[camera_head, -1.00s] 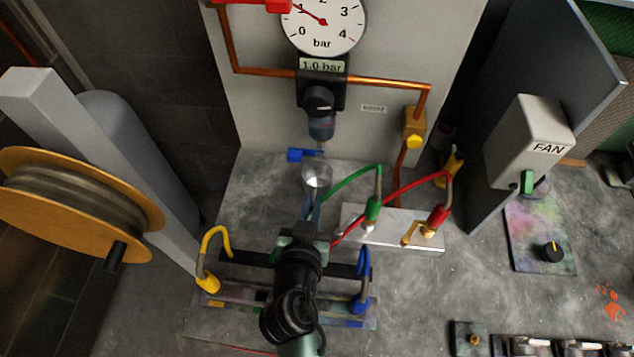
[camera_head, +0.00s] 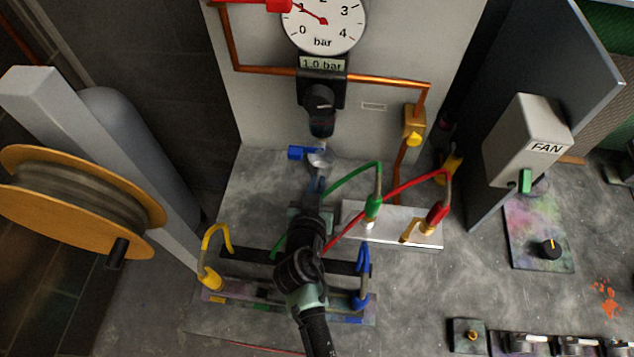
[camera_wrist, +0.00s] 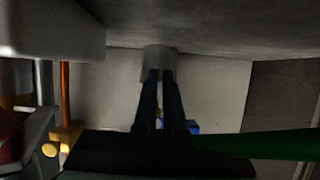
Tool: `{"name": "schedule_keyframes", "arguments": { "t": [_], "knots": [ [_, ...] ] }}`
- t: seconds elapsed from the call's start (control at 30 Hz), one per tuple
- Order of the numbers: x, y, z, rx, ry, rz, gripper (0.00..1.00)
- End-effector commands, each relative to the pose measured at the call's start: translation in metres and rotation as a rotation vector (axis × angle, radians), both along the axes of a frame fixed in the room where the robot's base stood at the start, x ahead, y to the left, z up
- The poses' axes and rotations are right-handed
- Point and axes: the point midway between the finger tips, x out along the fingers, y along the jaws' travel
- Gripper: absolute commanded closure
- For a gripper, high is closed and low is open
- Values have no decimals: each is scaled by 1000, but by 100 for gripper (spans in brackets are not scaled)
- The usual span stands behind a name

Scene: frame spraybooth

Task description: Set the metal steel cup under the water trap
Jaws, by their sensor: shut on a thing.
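The metal steel cup (camera_head: 320,159) is small and silvery, at the foot of the pale panel in the head view. My gripper (camera_head: 318,178) is shut on it from the near side. In the wrist view the cup (camera_wrist: 157,62) shows between the tips of my two dark fingers (camera_wrist: 158,80). The water trap (camera_head: 321,128) is a dark bowl below the black regulator. Its lower end overlaps the cup's far rim in the head view, so the cup is beneath or just in front of it. I cannot tell whether the cup touches the bench.
A blue valve handle (camera_head: 297,153) sits close left of the cup. Yellow (camera_head: 213,250) and blue (camera_head: 362,275) hooks flank my arm. Bare bench lies left of the cup.

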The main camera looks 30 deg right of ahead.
Motion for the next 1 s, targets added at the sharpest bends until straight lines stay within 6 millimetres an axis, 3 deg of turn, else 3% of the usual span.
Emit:
{"name": "schedule_keyframes", "arguments": {
  "t": [0.13,0.17,0.3,0.73,1.0],
  "knots": [
    [0,0,-4,-1,-1,0,100],
    [0,0,-3,0,0,0,89],
    [0,0,-3,-1,1,0,64],
    [-1,1,2,0,1,0,62],
    [-31,21,14,-1,1,2,62]
  ]
}}
